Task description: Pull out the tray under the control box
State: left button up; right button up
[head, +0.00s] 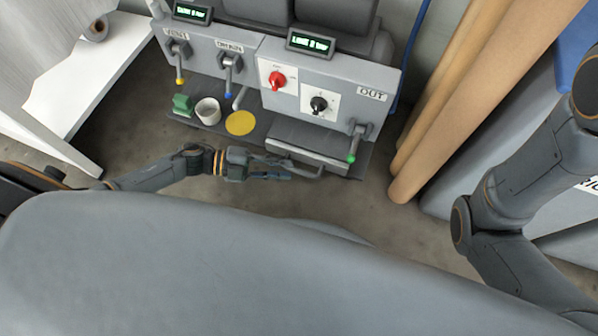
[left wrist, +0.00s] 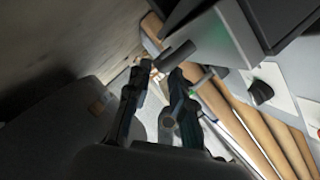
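The grey control box (head: 329,91) carries a red knob (head: 278,80), a black knob (head: 319,104) and an "OUT" label. Under it, the shallow light-grey tray (head: 306,155) has a bar handle (head: 309,173) on its front. My left gripper (head: 288,173) is at this handle, its fingers pointing right along the tray front. In the left wrist view the tray front (left wrist: 222,38) is close, and the handle (left wrist: 178,55) reaches between or just past the fingertips (left wrist: 160,72). The fingers stand a little apart; whether they press on the bar is unclear. My right gripper is out of view.
A green-tipped lever (head: 352,145) hangs at the box's right end. A white cup (head: 208,111), a yellow disc (head: 240,123) and a green block (head: 183,104) sit on the dark ledge to the left. Tall brown rolls (head: 470,95) stand at right. The floor before the tray is bare.

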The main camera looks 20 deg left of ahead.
aim_at(291, 170)
pick_arm(q)
jog(key=shift+b+x, duration=0.75)
jog(key=shift+x, duration=1.6)
grip_shut()
